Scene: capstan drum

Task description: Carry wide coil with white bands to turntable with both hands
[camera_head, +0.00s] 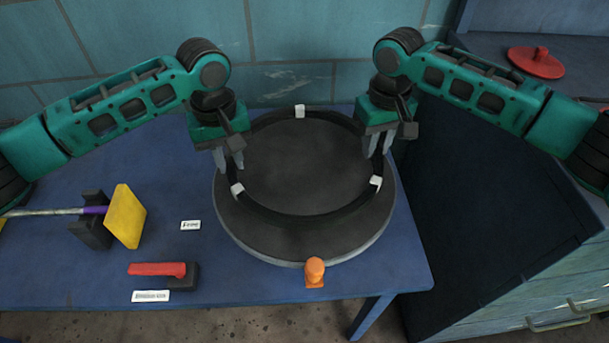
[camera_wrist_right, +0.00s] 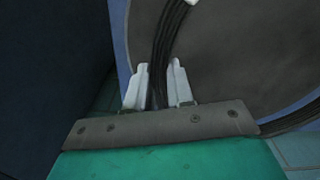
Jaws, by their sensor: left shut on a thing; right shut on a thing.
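The wide black coil with white bands (camera_head: 307,214) is a large ring over the dark round turntable (camera_head: 310,247). I cannot tell whether it rests on the turntable or hangs just above it. White bands show at the back, front left and front right. My left gripper (camera_head: 231,160) is shut on the coil's left side. My right gripper (camera_head: 378,146) is shut on its right side. In the right wrist view the coil (camera_wrist_right: 163,50) runs between the pale fingers of my right gripper (camera_wrist_right: 158,88), with the turntable disc behind.
An orange knob (camera_head: 315,271) stands at the turntable's front edge. A yellow block (camera_head: 126,216) on a rod, a red-handled item (camera_head: 158,269) and labels lie to the left on the blue table (camera_head: 230,287). A dark cabinet (camera_head: 480,190) stands right, with a red lid (camera_head: 536,63) behind.

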